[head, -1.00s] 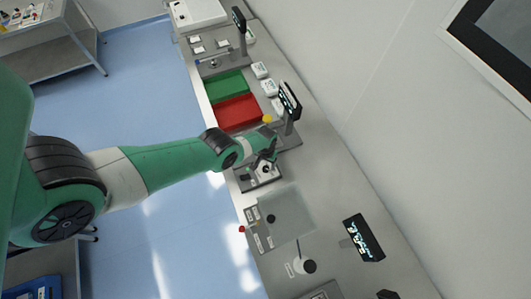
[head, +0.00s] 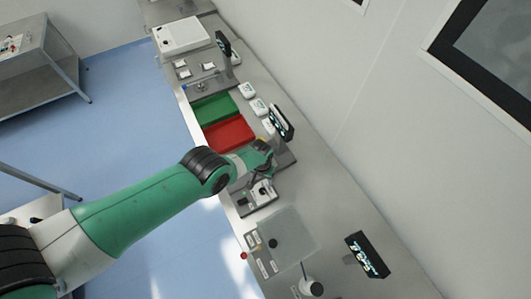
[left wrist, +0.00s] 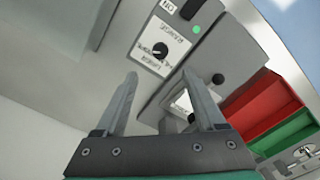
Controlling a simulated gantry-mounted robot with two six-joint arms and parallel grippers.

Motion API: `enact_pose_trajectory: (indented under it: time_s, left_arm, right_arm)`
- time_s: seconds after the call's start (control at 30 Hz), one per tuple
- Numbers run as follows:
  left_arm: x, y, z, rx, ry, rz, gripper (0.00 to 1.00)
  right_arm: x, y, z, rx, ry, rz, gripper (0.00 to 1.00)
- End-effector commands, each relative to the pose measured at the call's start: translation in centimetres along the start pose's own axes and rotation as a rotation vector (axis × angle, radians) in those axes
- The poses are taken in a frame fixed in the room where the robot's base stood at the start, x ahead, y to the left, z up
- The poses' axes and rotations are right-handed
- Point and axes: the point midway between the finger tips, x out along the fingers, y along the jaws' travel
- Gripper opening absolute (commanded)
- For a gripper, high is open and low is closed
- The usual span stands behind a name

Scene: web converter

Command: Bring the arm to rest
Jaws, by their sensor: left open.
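My left arm comes in from the left in the head view and reaches over the long grey workbench. My left gripper (head: 268,172) is above a small grey device on the bench, near the red tray. In the left wrist view the left gripper (left wrist: 160,98) has its two fingers apart with nothing between them. Past the fingers is a grey panel with a black knob on a white label (left wrist: 160,49). My right gripper is not in view.
A red tray (head: 229,134) and a green tray (head: 214,109) lie on the bench beyond the gripper. A black display (head: 281,124) stands close to the gripper. Another display (head: 368,255) and a translucent plate (head: 285,236) are nearer. Blue floor lies left of the bench.

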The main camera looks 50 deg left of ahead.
Motion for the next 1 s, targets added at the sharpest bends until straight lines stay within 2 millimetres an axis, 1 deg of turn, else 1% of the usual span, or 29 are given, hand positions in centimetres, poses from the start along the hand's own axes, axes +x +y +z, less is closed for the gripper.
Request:
enact_pose_trajectory:
  time_s: [0.27,0.33,0.37,0.47,0.5,0.57,0.6,0.67,0.7,0.73,0.77,0.8,0.87,0.9,0.97,1.0]
  left_arm:
    - [0.0,0.0,0.0,0.001,0.000,0.000,0.72]
    - [0.1,0.8,0.4,0.021,-0.002,0.000,0.72]
    - [0.2,1.6,0.7,0.040,-0.003,-0.001,0.72]
    - [-1.9,4.6,-2.7,0.076,0.107,0.037,0.72]
    - [-3.4,6.1,-4.7,0.090,0.170,0.060,0.72]
    - [-6.3,8.6,-7.8,0.111,0.280,0.103,0.72]
    - [-8.7,10.3,-9.8,0.126,0.359,0.135,0.72]
    - [-12.7,12.8,-12.5,0.148,0.478,0.183,0.72]
    - [-15.6,14.3,-14.0,0.164,0.557,0.216,0.72]
    - [-17.9,15.3,-15.0,0.175,0.616,0.240,0.72]
    - [-20.2,16.3,-15.8,0.185,0.675,0.265,0.72]
    - [-23.4,17.5,-16.7,0.199,0.754,0.298,0.72]
    - [-28.5,19.1,-17.5,0.218,0.873,0.347,0.72]
    - [-32.0,19.9,-17.8,0.231,0.953,0.379,0.72]
    - [-37.3,20.9,-17.6,0.248,1.073,0.428,0.72]
    - [-40.8,21.4,-17.3,0.258,1.153,0.460,0.72]
  right_arm:
    - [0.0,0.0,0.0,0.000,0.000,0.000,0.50]
    - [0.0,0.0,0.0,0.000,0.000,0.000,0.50]
    - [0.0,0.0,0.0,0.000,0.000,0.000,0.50]
    - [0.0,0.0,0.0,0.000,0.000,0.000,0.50]
    - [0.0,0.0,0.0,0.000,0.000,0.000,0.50]
    - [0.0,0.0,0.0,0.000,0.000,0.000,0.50]
    - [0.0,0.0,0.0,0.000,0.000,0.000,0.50]
    - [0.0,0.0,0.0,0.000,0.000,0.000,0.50]
    - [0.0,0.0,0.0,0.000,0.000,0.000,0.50]
    - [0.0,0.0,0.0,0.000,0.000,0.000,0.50]
    - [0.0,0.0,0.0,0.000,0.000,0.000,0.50]
    - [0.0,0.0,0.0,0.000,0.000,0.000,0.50]
    - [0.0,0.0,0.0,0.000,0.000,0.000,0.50]
    - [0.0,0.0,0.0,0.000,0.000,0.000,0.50]
    - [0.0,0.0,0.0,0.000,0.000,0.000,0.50]
    - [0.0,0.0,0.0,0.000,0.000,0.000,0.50]
